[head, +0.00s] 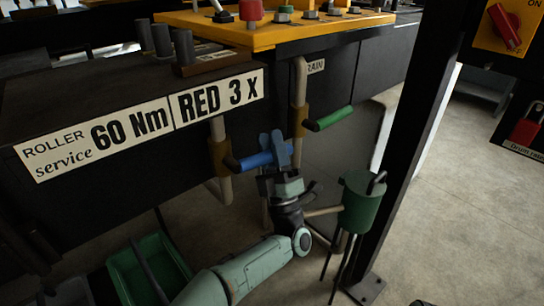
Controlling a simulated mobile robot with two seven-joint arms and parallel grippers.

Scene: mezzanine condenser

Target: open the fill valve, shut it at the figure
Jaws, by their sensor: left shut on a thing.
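A blue lever handle (248,161) sticks out from a brass-coloured valve body (220,157) on a pale vertical pipe below the front edge of the dark bench. My left gripper (276,147) reaches up from below and is shut on the blue lever, hiding part of it. The lever lies roughly level, pointing right. To its right, a green lever handle (331,118) sits on a second pipe, below a partly hidden label (315,66) reading "RAIN". No fill label or level figure is readable. My right gripper is not in view.
A black post (411,110) stands right of the levers. A green can-like vessel (362,203) with dark rods is close to my left wrist. A green bin (128,276) is at lower left. A red switch (504,26) and red padlock (525,130) are far right.

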